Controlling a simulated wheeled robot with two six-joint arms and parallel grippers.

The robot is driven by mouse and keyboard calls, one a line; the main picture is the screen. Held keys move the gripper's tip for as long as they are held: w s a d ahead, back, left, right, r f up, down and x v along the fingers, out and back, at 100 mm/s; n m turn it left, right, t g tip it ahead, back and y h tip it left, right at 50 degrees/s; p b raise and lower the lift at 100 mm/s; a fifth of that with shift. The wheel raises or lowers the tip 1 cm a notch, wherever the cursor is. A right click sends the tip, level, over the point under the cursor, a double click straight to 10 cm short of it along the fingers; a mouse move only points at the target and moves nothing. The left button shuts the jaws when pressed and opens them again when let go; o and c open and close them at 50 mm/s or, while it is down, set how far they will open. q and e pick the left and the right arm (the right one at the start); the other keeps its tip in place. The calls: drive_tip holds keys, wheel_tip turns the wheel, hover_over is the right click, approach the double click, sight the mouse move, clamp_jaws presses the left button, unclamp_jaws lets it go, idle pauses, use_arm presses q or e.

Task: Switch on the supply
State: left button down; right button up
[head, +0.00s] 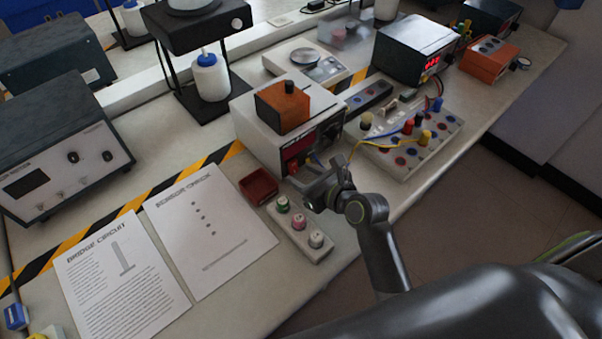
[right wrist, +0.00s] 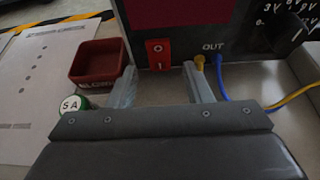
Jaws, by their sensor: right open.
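The supply (head: 262,135) is a white box with a dark front panel, standing mid-bench. In the right wrist view its panel (right wrist: 190,38) carries a red rocker switch (right wrist: 158,54) marked O above and I below; which side is pressed I cannot tell. Yellow and blue leads enter sockets under OUT, right of the switch. A dark red display area sits above, with no digits visible. My right gripper (head: 316,190) is in front of the panel. In the right wrist view its fingers (right wrist: 160,82) are apart and empty, one either side of the switch's line. My left gripper is not seen.
An orange box (head: 290,105) with a black knob sits on the supply. A small red tray (head: 258,186) and a white strip with round caps (head: 300,232) lie close to my right gripper. A terminal board (head: 405,150) with leads stands to the right. Printed sheets (head: 208,230) lie left.

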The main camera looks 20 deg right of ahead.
drive_tip(key=shift+x, duration=0.85)
drive_tip(key=shift+c, duration=0.2)
drive_tip(key=c, duration=0.9)
drive_tip(key=shift+f+t+b, duration=0.25)
drive_tip(key=shift+t+b, duration=0.15)
drive_tip(key=shift+b, duration=0.2)
drive_tip(key=shift+c, duration=0.2)
drive_tip(key=shift+t+y, duration=0.3)
drive_tip(key=shift+r, duration=0.1)
drive_tip(key=o, duration=1)
